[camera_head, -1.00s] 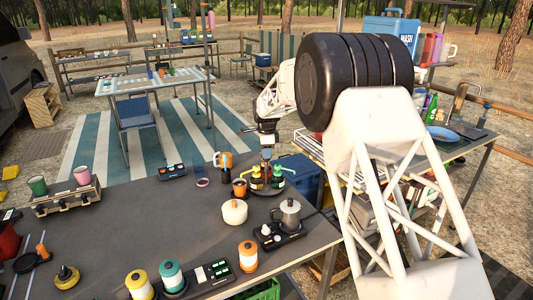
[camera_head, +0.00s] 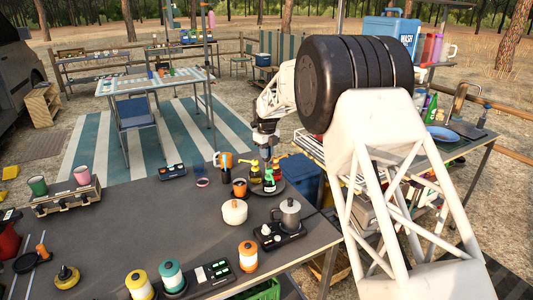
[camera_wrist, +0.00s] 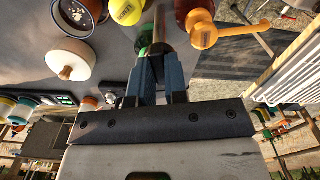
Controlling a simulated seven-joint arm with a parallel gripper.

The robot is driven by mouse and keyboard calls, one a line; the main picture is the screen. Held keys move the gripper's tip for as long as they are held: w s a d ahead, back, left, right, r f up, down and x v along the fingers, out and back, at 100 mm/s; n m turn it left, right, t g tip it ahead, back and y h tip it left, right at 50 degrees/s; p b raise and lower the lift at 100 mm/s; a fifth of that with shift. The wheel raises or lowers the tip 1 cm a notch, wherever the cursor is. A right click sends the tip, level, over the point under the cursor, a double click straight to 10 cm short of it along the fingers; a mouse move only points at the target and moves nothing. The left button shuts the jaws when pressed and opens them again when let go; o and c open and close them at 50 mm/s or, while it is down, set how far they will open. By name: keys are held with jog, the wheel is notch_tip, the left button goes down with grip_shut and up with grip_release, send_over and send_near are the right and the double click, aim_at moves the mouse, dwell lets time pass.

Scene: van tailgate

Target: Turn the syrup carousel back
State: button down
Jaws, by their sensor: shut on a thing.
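The syrup carousel (camera_head: 283,188) is a dark round tray on the grey table, right of centre in the head view. In the wrist view my gripper (camera_wrist: 161,58) is shut on a narrow tan upright part (camera_wrist: 160,24), which looks like the carousel's post. A yellow top (camera_wrist: 123,10) and an orange pump (camera_wrist: 205,32) stand either side. The fingers hide most of the held part.
A cream lidded pot (camera_head: 234,213) and an orange cup (camera_head: 239,188) stand close to the carousel's left. A metal pot (camera_head: 289,214) sits on a burner in front. Canisters (camera_head: 172,276) line the near edge.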

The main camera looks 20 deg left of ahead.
jog(key=shift+r+m, duration=0.1)
jog(key=shift+m, duration=1.2)
jog(key=c, duration=1.1)
grip_release()
jog(key=shift+c, duration=0.2)
jog(key=shift+r, duration=3.85)
